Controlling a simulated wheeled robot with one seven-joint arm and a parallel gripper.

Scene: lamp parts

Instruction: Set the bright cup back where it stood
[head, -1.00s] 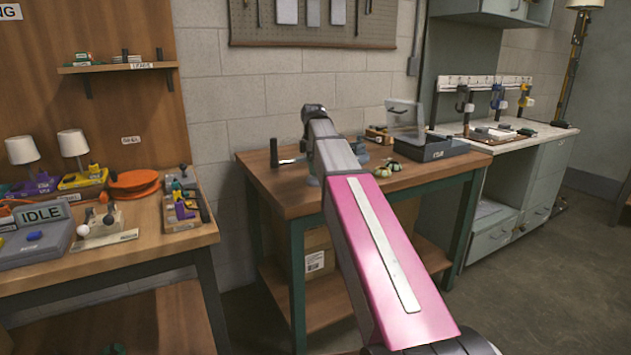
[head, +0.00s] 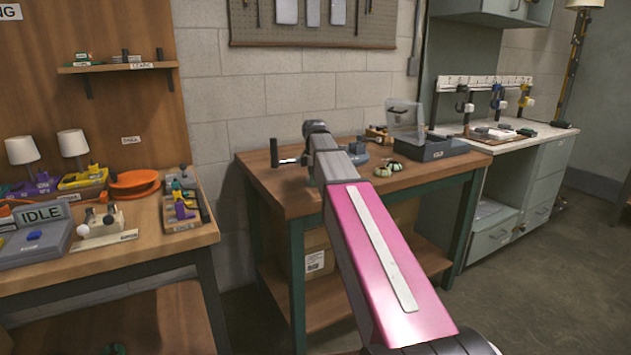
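I cannot make out a bright cup in the head view. My arm reaches over the wooden bench (head: 275,188) in the middle, and its far end hides part of the bench top.
A grey-blue bin (head: 438,150) with a clear raised lid and small green-and-cream parts (head: 388,168) lie right of my arm. A white counter (head: 510,140) stands at the right.

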